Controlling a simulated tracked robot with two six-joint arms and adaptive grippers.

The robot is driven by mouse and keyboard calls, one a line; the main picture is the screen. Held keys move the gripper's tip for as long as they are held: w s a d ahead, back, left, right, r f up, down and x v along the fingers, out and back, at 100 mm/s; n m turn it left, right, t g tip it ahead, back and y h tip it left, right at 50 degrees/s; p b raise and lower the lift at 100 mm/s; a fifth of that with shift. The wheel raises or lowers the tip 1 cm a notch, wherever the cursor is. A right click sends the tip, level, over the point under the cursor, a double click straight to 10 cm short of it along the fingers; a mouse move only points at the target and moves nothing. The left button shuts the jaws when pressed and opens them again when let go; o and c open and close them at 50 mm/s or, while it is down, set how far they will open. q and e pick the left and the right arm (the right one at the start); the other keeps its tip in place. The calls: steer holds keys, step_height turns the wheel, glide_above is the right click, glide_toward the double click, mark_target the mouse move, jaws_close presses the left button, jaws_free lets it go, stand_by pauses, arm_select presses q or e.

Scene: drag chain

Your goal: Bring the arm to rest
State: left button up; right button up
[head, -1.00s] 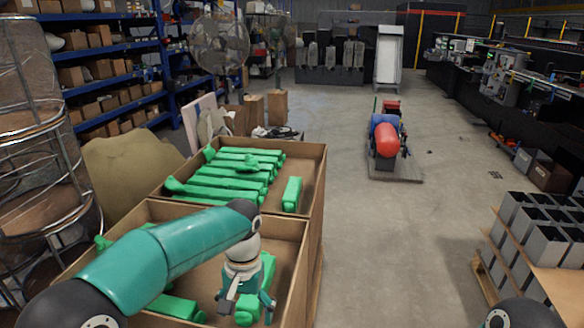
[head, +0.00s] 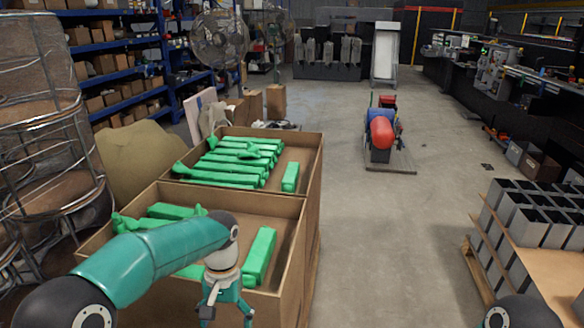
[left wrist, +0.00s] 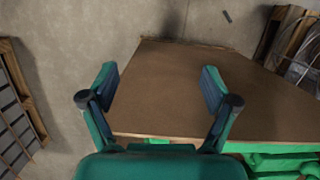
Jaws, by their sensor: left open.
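My left gripper (head: 228,313) hangs fingers down at the near side of the front cardboard box (head: 286,208). Its fingers are spread with nothing between them. In the left wrist view, my left gripper (left wrist: 160,76) is open over a brown cardboard surface (left wrist: 180,95). Green parts show at the lower right there. A green part (head: 260,254) lies in the front box, apart from the gripper. Another green part (head: 172,211) lies at its far left. My left arm hides much of this box. My right gripper is out of view.
A second cardboard box (head: 313,152) behind holds several green parts (head: 235,165). Wire-frame racks (head: 45,150) stand close on the left. Grey square tubes (head: 535,225) sit on a pallet at the right. The floor (head: 385,235) between is clear.

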arm_select(q)
steer(key=s+d+f+n+t+h, duration=0.2)
steer(key=s+f+n+h, duration=0.1)
steer(key=s+f, duration=1.8)
steer(key=shift+s+f+t+h+p, duration=0.35)
steer(key=shift+f+h, duration=0.25)
steer(key=shift+f, duration=1.05)
